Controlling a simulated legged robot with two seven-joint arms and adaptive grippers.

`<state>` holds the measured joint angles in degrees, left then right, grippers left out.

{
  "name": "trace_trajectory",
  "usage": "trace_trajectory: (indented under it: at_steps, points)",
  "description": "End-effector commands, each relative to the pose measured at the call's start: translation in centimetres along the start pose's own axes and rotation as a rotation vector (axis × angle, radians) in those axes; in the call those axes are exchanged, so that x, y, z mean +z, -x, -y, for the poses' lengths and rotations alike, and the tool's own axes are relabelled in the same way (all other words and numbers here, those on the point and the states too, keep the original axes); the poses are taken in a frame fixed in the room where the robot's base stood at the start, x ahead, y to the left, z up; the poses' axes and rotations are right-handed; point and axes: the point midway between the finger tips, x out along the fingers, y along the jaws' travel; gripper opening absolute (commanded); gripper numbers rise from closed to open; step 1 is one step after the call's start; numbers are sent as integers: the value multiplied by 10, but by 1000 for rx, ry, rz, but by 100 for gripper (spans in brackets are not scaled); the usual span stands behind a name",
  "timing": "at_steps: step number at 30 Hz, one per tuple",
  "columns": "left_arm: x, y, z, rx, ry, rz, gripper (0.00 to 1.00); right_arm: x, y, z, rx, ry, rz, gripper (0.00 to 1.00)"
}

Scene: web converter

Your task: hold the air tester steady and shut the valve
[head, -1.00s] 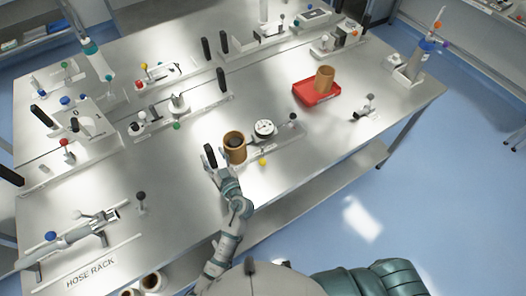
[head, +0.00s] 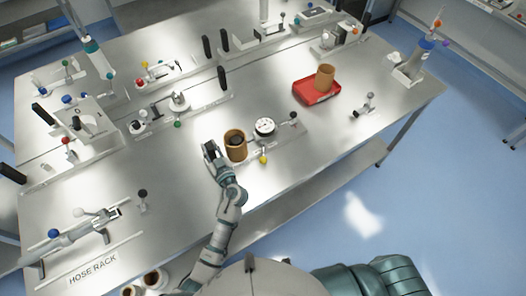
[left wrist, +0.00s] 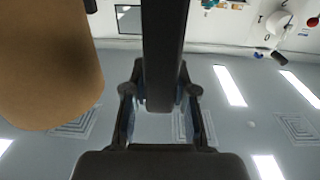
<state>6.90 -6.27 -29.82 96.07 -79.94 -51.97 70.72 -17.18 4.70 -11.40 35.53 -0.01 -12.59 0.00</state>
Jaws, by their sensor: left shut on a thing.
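The air tester appears to be the low plate with a round white gauge (head: 265,127) near the table's front edge. A brown cylinder (head: 235,147) with a dark top stands at its left. A black-knobbed lever (head: 293,116) sits at its right end and a yellow knob (head: 263,160) at its front; I cannot tell which works the valve. My left gripper (head: 211,150) is shut on a black upright handle, left of the brown cylinder. In the left wrist view the black handle (left wrist: 163,50) runs between the fingers, with the brown cylinder (left wrist: 45,65) beside it. My right gripper is out of view.
A small black-knobbed fitting (head: 365,104) is near the right edge. A hose rack (head: 92,270) is at front left.

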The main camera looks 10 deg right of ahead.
Motion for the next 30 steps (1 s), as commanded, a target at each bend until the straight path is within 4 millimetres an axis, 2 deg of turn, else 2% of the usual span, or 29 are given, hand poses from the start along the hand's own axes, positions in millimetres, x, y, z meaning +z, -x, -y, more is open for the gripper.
trace_trajectory:
  at_steps: [13, 30]
  points:
    - [-4, 0, -2, 5, 10, -7, 0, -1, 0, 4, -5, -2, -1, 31]
    - [2, 0, -1, 3, 2, -4, 0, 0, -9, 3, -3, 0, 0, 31]
